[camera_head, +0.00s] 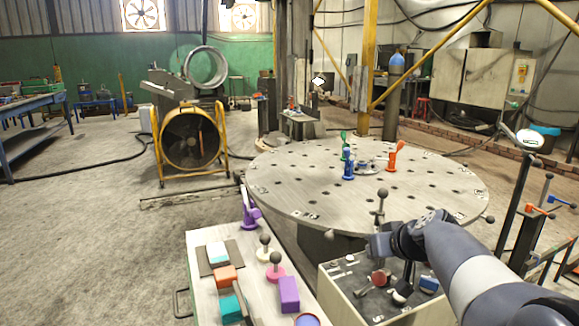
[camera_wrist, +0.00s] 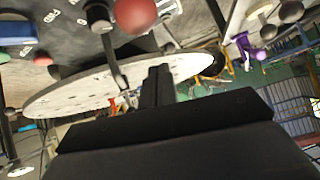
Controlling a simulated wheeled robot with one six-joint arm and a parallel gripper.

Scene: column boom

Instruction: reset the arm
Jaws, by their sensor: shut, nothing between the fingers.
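My arm (camera_head: 460,262) reaches in from the lower right in the head view. My gripper (camera_head: 372,246) is at its end, above the grey control box with levers and in front of the round table. In the wrist view my gripper (camera_wrist: 158,72) shows as dark fingers shut together with nothing between them. The wrist picture appears upside down. The control box (camera_head: 340,300) carries a red knob (camera_head: 379,278), a black-and-white knob (camera_head: 401,294) and a blue block (camera_head: 429,284). The red knob is also large in the wrist view (camera_wrist: 134,14). Whether the gripper touches a lever is unclear.
The round perforated table (camera_head: 300,180) holds blue, green and orange clamps. A pale bench (camera_head: 205,240) at left bears coloured blocks, knobs and a purple clamp (camera_head: 249,212). A stand with levers (camera_head: 520,215) is at right. Floor at far left is open.

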